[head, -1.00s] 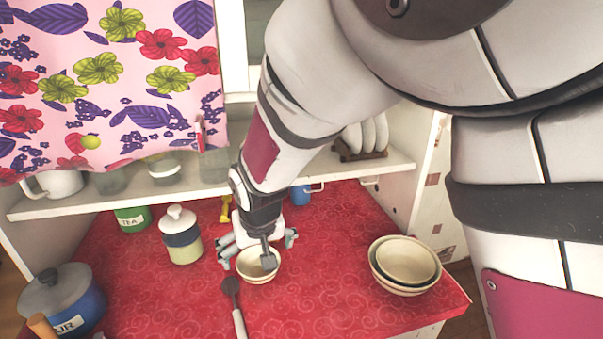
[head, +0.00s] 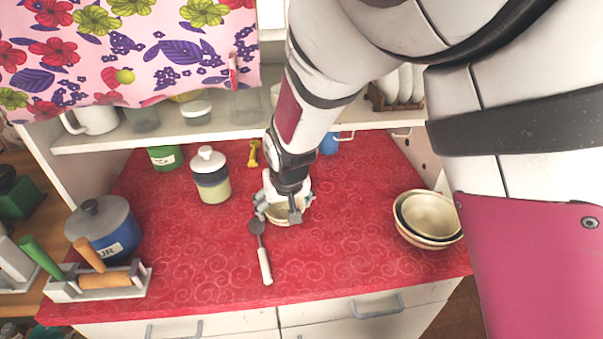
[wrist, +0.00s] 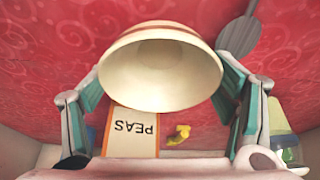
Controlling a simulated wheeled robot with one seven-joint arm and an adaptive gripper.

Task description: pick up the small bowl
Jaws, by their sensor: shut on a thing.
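In the wrist view the bowl (wrist: 160,72) sits between the two fingers of my gripper (wrist: 160,85), one on each side. My gripper is shut on the bowl. I cannot tell whether the bowl is clear of the counter.
A spatula (head: 262,255) lies just left of the bowl. Stacked bowls (head: 428,218) stand at the right. A lidded jar (head: 211,178), a green tin (head: 165,158) and a blue pot (head: 103,230) stand left. The front middle of the counter (head: 340,260) is clear.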

